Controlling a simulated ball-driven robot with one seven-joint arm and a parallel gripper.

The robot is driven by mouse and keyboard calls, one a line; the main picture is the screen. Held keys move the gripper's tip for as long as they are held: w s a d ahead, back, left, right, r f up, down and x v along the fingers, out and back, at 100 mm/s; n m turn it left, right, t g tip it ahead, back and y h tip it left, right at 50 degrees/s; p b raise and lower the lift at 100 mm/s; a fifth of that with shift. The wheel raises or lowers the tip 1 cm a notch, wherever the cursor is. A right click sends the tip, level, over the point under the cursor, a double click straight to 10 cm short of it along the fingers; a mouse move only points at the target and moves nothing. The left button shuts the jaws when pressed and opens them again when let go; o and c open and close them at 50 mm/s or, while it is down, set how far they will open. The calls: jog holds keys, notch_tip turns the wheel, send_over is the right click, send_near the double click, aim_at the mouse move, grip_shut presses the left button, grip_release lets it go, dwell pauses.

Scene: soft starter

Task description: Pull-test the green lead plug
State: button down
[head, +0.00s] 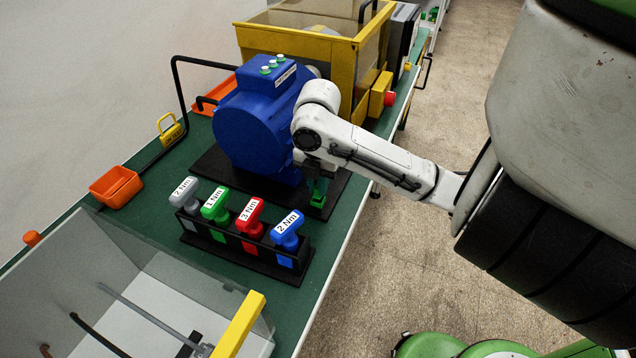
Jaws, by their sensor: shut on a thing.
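My gripper (317,178) points down at the front right of the blue motor (255,125), close to the black base plate (335,185). It is shut on the green lead plug (318,200), a small green block low beside the motor. The fingers and wrist hide part of the plug, and I cannot make out its lead or how deep it sits. The motor carries several pale green-white caps on its top box (264,76).
A black rack (255,258) holds grey, green, red and blue torque drivers in front. Orange bins (116,187), a yellow padlock-shaped tag (170,130) and a yellow-framed box (340,60) stand around. A clear-walled bin (110,275) is at the near left. The bench's right edge is close.

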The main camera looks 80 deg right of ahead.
jog(key=shift+f+b, duration=0.2)
jog(key=shift+b, duration=0.15)
dwell(0.6)
jog(key=c, duration=1)
grip_release()
jog(key=shift+r, duration=0.1)
notch_tip(320, 180, up, 11)
jog(key=shift+f+p, duration=0.2)
jog(key=shift+p, duration=0.65)
